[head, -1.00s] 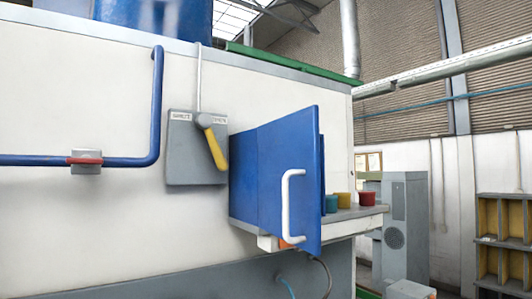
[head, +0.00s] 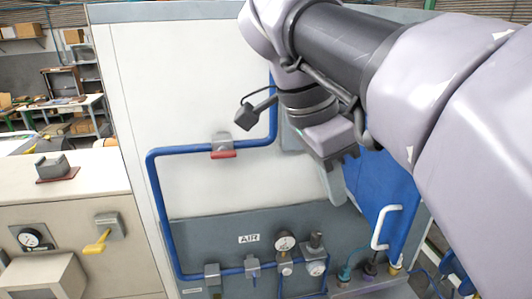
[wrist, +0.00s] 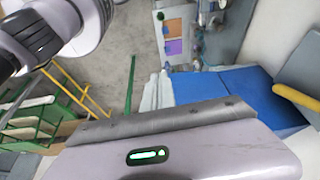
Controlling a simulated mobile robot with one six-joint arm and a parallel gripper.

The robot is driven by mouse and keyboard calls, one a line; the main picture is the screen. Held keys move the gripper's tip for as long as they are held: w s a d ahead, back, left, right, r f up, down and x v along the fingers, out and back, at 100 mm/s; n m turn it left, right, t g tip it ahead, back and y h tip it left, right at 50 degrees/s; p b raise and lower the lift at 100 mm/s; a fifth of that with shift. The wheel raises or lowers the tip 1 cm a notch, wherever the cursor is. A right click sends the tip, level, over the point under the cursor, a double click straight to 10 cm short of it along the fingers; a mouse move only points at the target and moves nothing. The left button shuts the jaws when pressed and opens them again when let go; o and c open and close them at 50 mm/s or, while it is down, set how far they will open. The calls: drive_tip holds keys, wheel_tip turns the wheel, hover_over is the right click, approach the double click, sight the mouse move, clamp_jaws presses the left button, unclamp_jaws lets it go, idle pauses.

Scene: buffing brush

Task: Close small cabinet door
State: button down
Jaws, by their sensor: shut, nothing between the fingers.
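The small cabinet's blue door (head: 378,188) is at the right of the head view, partly hidden behind my arm. Its white handle (head: 384,228) shows clearly, and the door appears to stand out from the wall at an angle. Blue panels of the cabinet also show in the wrist view (wrist: 232,95). My gripper (head: 345,162) is shut and empty, up and left of the handle in the head view, in front of the machine wall. I see no contact with the door. In the wrist view the gripper's grey front edge (wrist: 150,120) lies across the bottom.
A blue pipe (head: 190,149) with a red-handled valve (head: 223,152) runs along the white wall. Gauges (head: 285,243) sit below. A grey switch box (wrist: 300,62) with a yellow lever (wrist: 297,97) is close to the blue panels. A cream cabinet (head: 60,215) stands at left.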

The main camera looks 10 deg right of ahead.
sight(388, 197)
drive_tip(key=d+f+b, duration=0.2)
drive_tip(key=d+f, duration=0.6)
drive_tip(key=f, duration=0.1)
drive_tip(key=shift+w+f+b, duration=0.15)
drive_tip(key=shift+w+b, duration=0.15)
drive_tip(key=shift+w, duration=0.05)
drive_tip(key=shift+s+d, duration=0.1)
drive_tip(key=shift+d, duration=0.05)
